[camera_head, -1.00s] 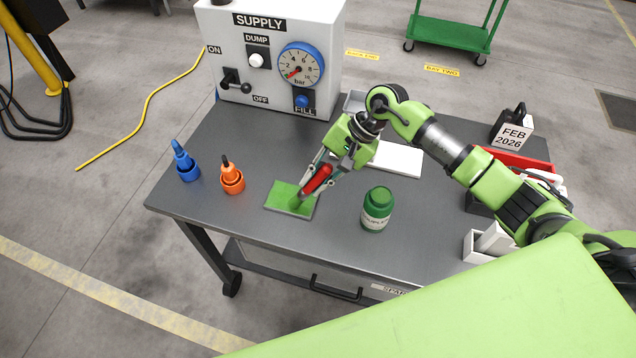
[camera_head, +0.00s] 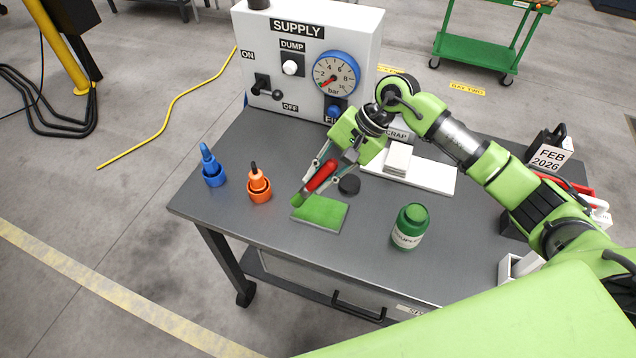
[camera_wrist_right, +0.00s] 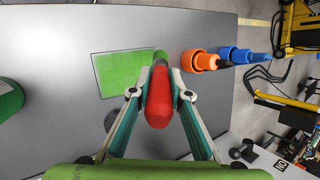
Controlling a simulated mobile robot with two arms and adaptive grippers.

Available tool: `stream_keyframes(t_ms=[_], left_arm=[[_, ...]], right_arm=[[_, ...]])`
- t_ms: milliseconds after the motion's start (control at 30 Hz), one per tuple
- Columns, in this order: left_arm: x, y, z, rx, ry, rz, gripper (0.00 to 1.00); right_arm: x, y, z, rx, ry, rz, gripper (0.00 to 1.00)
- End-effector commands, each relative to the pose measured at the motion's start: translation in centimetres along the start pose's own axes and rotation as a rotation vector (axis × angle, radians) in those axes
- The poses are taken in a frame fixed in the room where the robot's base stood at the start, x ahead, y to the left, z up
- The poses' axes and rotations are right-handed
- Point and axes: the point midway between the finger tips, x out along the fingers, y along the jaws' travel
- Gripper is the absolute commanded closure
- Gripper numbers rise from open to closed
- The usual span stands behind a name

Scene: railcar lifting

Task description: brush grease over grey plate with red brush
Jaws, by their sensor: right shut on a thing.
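The plate (camera_head: 320,213) lies flat on the dark table, its top face covered in green and a thin grey edge showing. It also shows in the wrist view (camera_wrist_right: 122,74). My right gripper (camera_head: 318,180) is shut on the red brush (camera_head: 322,176), which is tilted with its green bristle end down. The brush also shows in the wrist view (camera_wrist_right: 158,98). The bristles are at the plate's far left corner; whether they touch it I cannot tell. A green jar (camera_head: 409,228) stands open-topped right of the plate. My left gripper is out of view.
A black disc (camera_head: 349,184) lies behind the plate. The white supply box (camera_head: 305,70) stands at the back. A white tray (camera_head: 432,176) is behind the jar. The table front is clear.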

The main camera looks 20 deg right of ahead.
Motion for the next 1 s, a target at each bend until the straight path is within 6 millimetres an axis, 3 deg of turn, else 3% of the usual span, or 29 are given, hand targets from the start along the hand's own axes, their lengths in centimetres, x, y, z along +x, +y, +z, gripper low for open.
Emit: stream_keyframes(t_ms=[500,1000], left_arm=[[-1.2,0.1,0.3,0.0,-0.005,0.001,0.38],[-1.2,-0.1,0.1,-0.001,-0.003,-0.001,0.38]], right_arm=[[-4.1,-2.1,1.2,0.011,0.009,-0.007,1.0],[-4.4,-2.3,1.4,0.012,0.008,-0.007,1.0]])
